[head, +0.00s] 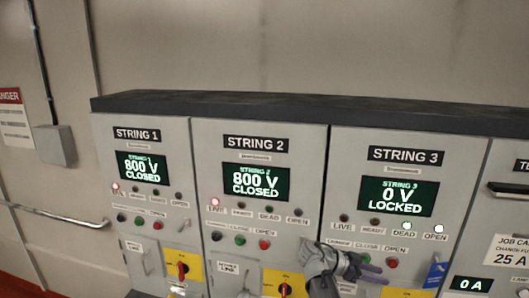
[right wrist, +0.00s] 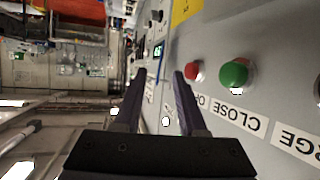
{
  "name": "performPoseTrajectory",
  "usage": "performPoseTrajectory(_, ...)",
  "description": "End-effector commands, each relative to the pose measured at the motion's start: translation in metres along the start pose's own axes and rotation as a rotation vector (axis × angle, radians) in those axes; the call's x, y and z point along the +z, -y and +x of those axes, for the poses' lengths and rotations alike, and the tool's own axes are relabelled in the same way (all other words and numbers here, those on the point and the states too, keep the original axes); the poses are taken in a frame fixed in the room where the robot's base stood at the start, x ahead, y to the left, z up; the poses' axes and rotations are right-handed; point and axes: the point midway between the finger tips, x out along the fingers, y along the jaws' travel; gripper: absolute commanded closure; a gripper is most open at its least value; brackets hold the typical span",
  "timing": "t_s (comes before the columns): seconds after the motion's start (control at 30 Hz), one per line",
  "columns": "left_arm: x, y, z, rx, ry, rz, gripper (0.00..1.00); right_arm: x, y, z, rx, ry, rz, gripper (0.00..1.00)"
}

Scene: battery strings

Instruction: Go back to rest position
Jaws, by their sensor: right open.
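My right gripper (head: 376,273) is in front of the lower part of the STRING 3 cabinet (head: 457,150), by its row of push buttons. In the right wrist view its two dark fingers (right wrist: 160,78) are apart with nothing between them. A green button (right wrist: 234,73) and a red button (right wrist: 194,71) stand out from the panel just right of the fingers. The gripper hides part of the panel below the buttons. My left gripper is not in view.
The STRING 1 screen (head: 142,167) and STRING 2 screen (head: 255,182) read 800 V CLOSED, with red LIVE lamps lit. A blue tag (head: 435,275) is at the lower right of STRING 3. A handrail (head: 60,216) runs along the left wall. Another cabinet stands at the right edge.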

Motion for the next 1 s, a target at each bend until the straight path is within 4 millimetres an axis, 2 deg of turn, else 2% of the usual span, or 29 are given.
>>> performPoseTrajectory(0.03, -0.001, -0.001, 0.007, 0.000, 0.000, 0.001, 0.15, 0.011, -0.003, 0.001, -0.004, 0.015, -0.024, 0.59)
performPoseTrajectory(0.27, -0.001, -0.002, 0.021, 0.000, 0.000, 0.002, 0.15, 0.044, -0.010, -0.003, -0.025, 0.087, -0.143, 0.59)
performPoseTrajectory(0.37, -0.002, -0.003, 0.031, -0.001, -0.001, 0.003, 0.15, 0.065, -0.015, -0.005, -0.041, 0.129, -0.217, 0.59)
performPoseTrajectory(0.57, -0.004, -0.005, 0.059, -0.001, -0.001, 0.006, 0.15, 0.125, -0.031, -0.013, -0.104, 0.249, -0.433, 0.59)
performPoseTrajectory(0.67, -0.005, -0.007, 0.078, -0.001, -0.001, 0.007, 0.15, 0.165, -0.042, -0.020, -0.160, 0.327, -0.579, 0.59)
performPoseTrajectory(0.77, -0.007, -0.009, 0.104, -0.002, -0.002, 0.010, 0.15, 0.218, -0.059, -0.030, -0.249, 0.422, -0.772, 0.59)
performPoseTrajectory(0.9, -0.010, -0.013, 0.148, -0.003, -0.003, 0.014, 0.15, 0.306, -0.094, -0.055, -0.457, 0.568, -1.118, 0.59)
performPoseTrajectory(1.0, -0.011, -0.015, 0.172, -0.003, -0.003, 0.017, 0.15, 0.354, -0.118, -0.075, -0.624, 0.645, -1.335, 0.59)
